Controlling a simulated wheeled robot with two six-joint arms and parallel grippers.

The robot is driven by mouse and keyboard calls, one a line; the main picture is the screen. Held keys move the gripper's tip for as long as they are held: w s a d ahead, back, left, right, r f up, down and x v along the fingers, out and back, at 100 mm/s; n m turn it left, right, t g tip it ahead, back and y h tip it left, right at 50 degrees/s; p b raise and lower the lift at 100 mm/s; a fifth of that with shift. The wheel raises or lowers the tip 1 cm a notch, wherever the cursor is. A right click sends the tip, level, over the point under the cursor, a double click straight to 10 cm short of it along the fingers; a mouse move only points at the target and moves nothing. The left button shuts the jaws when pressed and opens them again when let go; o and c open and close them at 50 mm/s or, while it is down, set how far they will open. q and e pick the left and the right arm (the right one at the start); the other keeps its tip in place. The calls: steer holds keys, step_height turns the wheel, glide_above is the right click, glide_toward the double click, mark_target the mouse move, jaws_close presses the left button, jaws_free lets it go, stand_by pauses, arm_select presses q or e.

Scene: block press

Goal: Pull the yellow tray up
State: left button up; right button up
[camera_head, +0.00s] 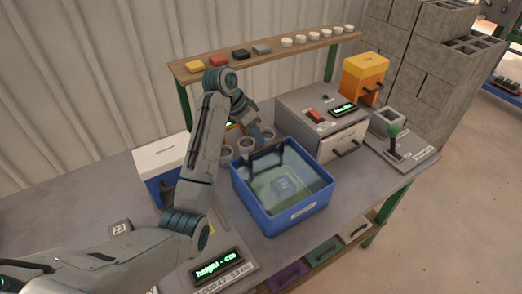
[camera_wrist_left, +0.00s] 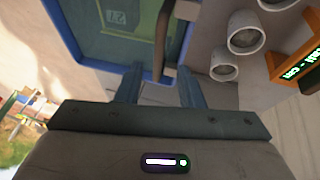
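A blue basin (camera_head: 262,213) of clear liquid stands mid-table. Inside it, a pale yellow-green tray surface (camera_head: 262,186) shows through the liquid, with a blue-grey block (camera_head: 284,185) on it. A dark handle (camera_head: 281,150) rises at the basin's back; it also shows in the left wrist view (camera_wrist_left: 162,30). My left gripper (camera_wrist_left: 160,72) is open, its two fingers apart, at the basin's back edge. The handle's near end appears in line with the finger gap; I cannot tell whether they touch. My right gripper is not in view.
Several grey cups (camera_head: 246,146) stand close behind the basin. A grey machine (camera_head: 325,128) with a drawer and an orange box (camera_head: 364,72) are at the back right. A white-topped blue box (camera_head: 160,158) is left. A shelf (camera_head: 265,55) runs above the back edge.

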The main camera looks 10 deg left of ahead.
arm_select(q)
steer(key=b+x, duration=0.1)
steer(key=x, duration=0.2)
steer(key=shift+s, duration=0.1)
steer(key=shift+d+f, duration=0.3)
steer(key=shift+f, duration=0.4)
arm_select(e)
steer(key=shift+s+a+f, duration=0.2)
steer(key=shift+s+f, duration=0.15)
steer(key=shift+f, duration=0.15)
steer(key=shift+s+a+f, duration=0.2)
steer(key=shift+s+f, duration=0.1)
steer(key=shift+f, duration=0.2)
arm_select(q)
steer(key=shift+c, duration=0.4)
jaws_close()
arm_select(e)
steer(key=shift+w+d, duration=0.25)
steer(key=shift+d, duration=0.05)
